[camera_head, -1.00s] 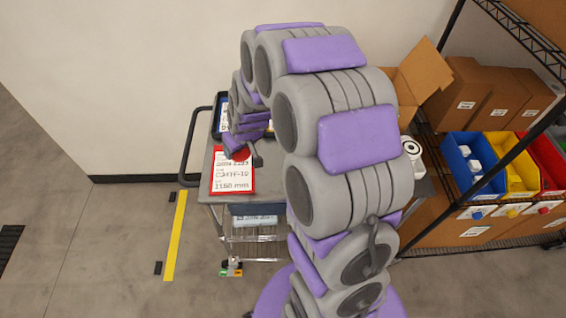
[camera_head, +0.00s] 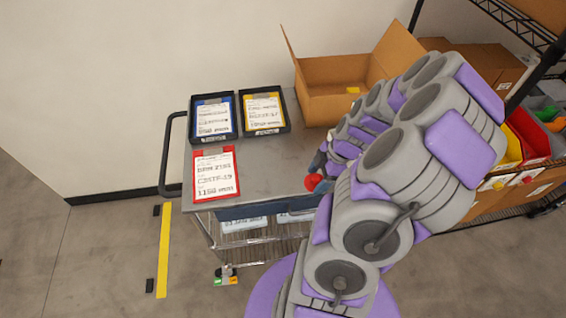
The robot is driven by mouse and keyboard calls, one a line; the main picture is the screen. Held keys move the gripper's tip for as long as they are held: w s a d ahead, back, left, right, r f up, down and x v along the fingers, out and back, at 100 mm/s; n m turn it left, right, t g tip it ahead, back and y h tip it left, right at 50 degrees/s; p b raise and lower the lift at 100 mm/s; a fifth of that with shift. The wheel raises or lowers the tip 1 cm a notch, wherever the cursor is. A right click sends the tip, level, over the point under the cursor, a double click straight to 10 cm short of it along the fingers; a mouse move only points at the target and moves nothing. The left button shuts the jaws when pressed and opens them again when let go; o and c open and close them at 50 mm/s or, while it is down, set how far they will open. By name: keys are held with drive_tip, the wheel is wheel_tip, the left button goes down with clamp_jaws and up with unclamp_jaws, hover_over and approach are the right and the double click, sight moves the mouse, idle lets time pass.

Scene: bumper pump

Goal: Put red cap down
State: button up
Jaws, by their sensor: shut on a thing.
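The red cap (camera_head: 313,182) shows at the end of my arm, near the front edge of the grey cart top (camera_head: 265,176). My gripper (camera_head: 320,174) is shut on the red cap. The arm links hide part of the gripper and the cart's right side. I cannot tell whether the cap touches the cart top.
A red-framed card (camera_head: 215,175) lies at the cart's front left. Two black trays with labels, one blue (camera_head: 212,117) and one yellow (camera_head: 263,110), sit behind it. An open cardboard box (camera_head: 335,85) stands at the back. Shelf bins (camera_head: 525,140) are at right.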

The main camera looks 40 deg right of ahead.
drive_tip(key=shift+d+f, duration=0.15)
drive_tip(key=shift+d, duration=0.1)
drive_tip(key=b, duration=0.2)
hover_over(281, 161)
drive_tip(key=d, duration=0.1)
drive_tip(key=shift+s+d+f, duration=0.1)
drive_tip(key=shift+s+f, duration=0.3)
drive_tip(key=shift+f, duration=0.4)
wheel_tip(281, 161, down, 3)
drive_tip(key=shift+f+b, duration=0.2)
drive_tip(key=shift+b, duration=0.5)
drive_tip(key=shift+f, duration=0.1)
drive_tip(key=o, duration=1)
